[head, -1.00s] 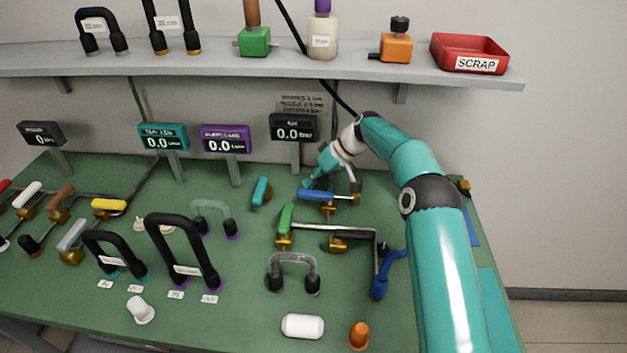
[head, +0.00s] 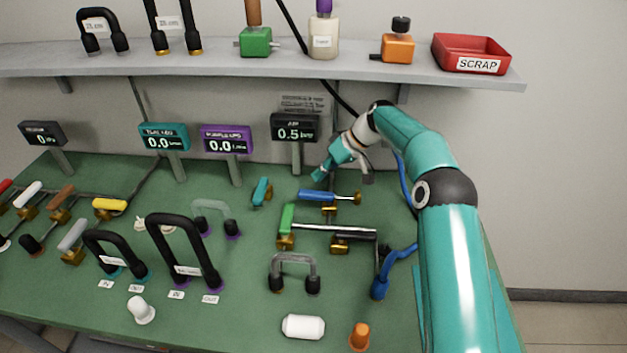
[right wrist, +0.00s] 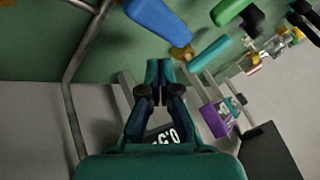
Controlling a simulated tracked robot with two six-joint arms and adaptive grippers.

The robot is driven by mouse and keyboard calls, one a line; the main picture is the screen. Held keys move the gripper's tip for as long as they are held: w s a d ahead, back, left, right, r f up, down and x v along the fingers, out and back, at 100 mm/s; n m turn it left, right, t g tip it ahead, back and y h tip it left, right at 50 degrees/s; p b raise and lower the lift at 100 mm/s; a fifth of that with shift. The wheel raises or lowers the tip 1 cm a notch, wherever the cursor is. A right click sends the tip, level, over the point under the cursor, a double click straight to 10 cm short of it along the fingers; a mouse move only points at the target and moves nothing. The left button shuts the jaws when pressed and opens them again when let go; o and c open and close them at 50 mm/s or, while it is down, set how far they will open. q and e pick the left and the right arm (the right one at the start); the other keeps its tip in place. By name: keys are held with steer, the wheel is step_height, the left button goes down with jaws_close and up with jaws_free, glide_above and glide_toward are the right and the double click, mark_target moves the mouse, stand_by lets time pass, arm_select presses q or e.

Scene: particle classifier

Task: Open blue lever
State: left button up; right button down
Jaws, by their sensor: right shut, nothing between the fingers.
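The blue lever (head: 316,195) lies roughly crosswise over its brass valve (head: 329,210), with a silver rod to its right. It also shows at the top of the right wrist view (right wrist: 158,22). My right gripper (head: 319,175) is shut and empty, just above and behind the blue lever. In the right wrist view its fingers (right wrist: 158,72) are together, with a gap to the lever. A grey display (head: 295,129) behind reads 0.5. My left gripper is not in view.
A teal lever (head: 262,191) stands left of the blue lever. A green lever (head: 287,219) is in front of it. Teal (head: 164,138) and purple (head: 226,140) displays read 0.0. A shelf (head: 200,62) runs above the table. A blue hose (head: 400,256) lies near my right arm.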

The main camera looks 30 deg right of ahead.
steer(key=shift+v, duration=1.75)
steer(key=shift+f, duration=0.1)
